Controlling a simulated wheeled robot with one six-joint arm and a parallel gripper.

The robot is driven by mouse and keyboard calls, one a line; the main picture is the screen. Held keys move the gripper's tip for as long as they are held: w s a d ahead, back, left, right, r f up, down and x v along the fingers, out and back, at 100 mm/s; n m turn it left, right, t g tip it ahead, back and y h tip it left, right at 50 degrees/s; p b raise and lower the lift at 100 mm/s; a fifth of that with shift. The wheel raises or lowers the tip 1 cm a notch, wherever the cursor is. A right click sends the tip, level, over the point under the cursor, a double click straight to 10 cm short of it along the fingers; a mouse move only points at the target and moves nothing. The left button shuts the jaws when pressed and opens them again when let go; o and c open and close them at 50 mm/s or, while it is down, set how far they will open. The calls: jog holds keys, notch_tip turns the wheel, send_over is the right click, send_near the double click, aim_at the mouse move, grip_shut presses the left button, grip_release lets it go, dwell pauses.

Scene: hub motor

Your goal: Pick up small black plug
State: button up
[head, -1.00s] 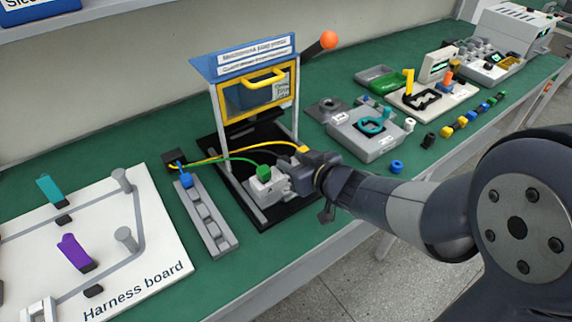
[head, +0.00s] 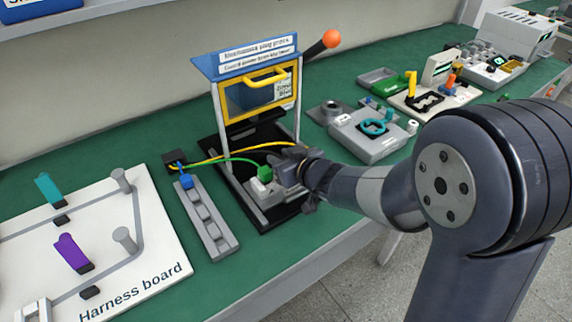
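My gripper (head: 279,172) is at the front of the blue-and-yellow press fixture, beside the green plug (head: 264,172) on a pale block. Its fingers are small and partly hidden by my wrist, so I cannot tell whether they are open or shut on something. A yellow wire runs behind the green one and passes out of sight at my gripper; its end is hidden. A black block (head: 174,157) sits at the left ends of the wires. I see no separate small black plug clearly; my arm covers the table area at the right.
The press fixture (head: 250,60) with its yellow-framed window stands over the pale block. A grey slotted rail (head: 208,222) and the white harness board (head: 140,225) lie to the left. Grey fixtures (head: 372,135) stand to the right. Green table is bare near the front edge.

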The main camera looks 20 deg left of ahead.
jog(key=c, duration=0.5)
jog(key=shift+c, duration=0.2)
